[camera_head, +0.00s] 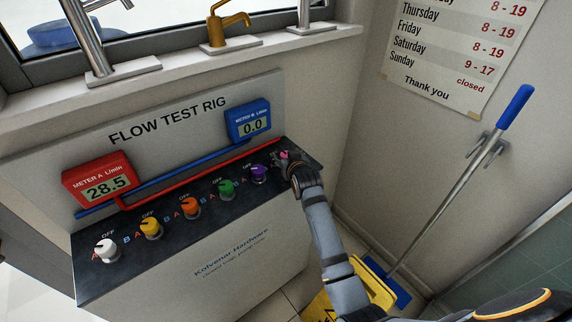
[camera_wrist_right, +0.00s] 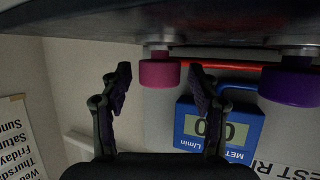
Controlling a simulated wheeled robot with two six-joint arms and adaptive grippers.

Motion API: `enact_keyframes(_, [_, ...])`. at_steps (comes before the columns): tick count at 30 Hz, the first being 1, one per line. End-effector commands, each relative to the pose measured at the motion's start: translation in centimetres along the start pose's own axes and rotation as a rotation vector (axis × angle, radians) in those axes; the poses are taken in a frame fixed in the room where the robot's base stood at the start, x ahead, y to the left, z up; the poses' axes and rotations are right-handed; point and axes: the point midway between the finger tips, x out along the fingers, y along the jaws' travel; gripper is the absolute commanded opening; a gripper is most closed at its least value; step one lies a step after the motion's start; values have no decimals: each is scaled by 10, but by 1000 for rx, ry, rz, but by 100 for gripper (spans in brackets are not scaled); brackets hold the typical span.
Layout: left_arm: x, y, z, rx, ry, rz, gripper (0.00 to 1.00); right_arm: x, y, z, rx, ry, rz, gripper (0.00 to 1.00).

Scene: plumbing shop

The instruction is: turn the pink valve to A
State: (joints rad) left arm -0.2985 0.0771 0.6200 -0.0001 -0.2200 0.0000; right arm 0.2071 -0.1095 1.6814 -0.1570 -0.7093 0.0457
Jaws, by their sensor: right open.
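The pink valve (camera_head: 284,156) is at the far right end of the row of knobs on the dark top of the flow test rig, largely hidden by my right gripper (camera_head: 291,164) in the head view. In the right wrist view the pink valve (camera_wrist_right: 160,74) shows as a round knob between the two fingertips of my right gripper (camera_wrist_right: 162,80), which is open. A gap shows on each side of the knob. The valve's pointing direction and labels are hidden. Meter A (camera_head: 102,182) reads 28.5 and Meter B (camera_head: 249,122) reads 0.0. My left gripper is out of view.
The purple valve (camera_head: 258,174) sits beside the pink one; green (camera_head: 226,190), orange (camera_head: 191,208), yellow (camera_head: 151,229) and white (camera_head: 107,250) valves continue leftward. A yellow floor sign (camera_head: 372,284) is below.

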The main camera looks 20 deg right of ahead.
Motion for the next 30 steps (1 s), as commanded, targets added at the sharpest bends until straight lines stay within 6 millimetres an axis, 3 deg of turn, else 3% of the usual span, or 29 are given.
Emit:
enact_keyframes(11, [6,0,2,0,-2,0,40,6,0,-1,0,-1,0,61])
enact_keyframes(23, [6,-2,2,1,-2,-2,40,6,0,0,0,-1,0,7])
enact_keyframes(30, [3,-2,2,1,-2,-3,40,6,1,-1,-9,-1,-18,6])
